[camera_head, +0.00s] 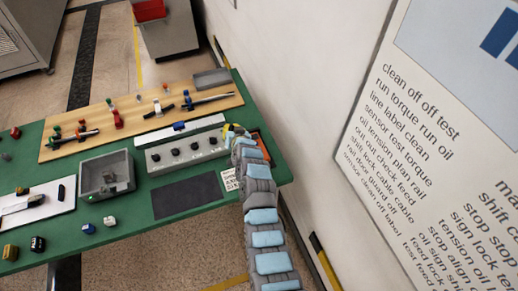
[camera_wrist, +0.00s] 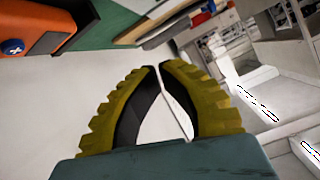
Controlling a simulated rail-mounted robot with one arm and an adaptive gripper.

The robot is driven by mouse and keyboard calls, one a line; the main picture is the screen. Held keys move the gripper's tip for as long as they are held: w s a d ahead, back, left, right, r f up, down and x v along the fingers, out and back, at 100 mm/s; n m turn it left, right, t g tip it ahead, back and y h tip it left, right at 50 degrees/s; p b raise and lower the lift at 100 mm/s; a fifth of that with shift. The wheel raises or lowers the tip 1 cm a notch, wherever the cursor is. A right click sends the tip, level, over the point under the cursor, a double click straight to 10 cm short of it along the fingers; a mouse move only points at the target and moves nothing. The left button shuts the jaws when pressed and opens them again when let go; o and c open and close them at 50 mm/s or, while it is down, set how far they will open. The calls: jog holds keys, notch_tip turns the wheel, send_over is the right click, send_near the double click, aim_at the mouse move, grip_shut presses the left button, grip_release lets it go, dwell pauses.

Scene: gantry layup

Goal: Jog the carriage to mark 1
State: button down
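A white rail (camera_head: 158,137) lies across the green table, with a small blue block (camera_head: 179,126) near its middle that looks like the carriage. No numbered mark on the rail can be read. A grey panel with several dark knobs (camera_head: 190,150) sits just in front of the rail. My gripper (camera_head: 231,131) is at the right end of the rail and panel, apart from the blue block and partly hidden by my arm. In the wrist view its yellow, ridged fingers (camera_wrist: 159,67) curve together with tips nearly meeting and nothing held. The blue block is not seen there.
An orange box (camera_head: 262,148) stands by the table's right edge, close to my arm; it also shows in the wrist view (camera_wrist: 35,22). A grey open bin (camera_head: 86,181), a dark mat (camera_head: 188,196) and a wooden board with tools (camera_head: 145,103) share the table. A wall is right.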

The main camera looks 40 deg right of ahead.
jog(key=s+d+g+y, duration=0.2)
jog(key=d+g+y, duration=0.1)
jog(key=d, duration=0.1)
notch_tip(320, 180, up, 4)
jog(key=n+g+y, duration=0.2)
jog(key=y, duration=0.2)
send_over(256, 144)
jog(key=s+a, duration=0.1)
jog(key=s, duration=0.1)
jog(key=shift+w+a+f, duration=0.1)
jog(key=shift+a+f, duration=0.05)
jog(key=shift+a, duration=0.1)
jog(key=shift+f, duration=0.1)
notch_tip(256, 144, down, 8)
jog(key=b, duration=0.4)
jog(key=shift+r, duration=0.2)
jog(key=shift+f+b, duration=0.55)
jog(key=shift+f, duration=0.15)
dwell(0.4)
jog(key=shift+f+b, duration=0.25)
jog(key=shift+b, duration=0.2)
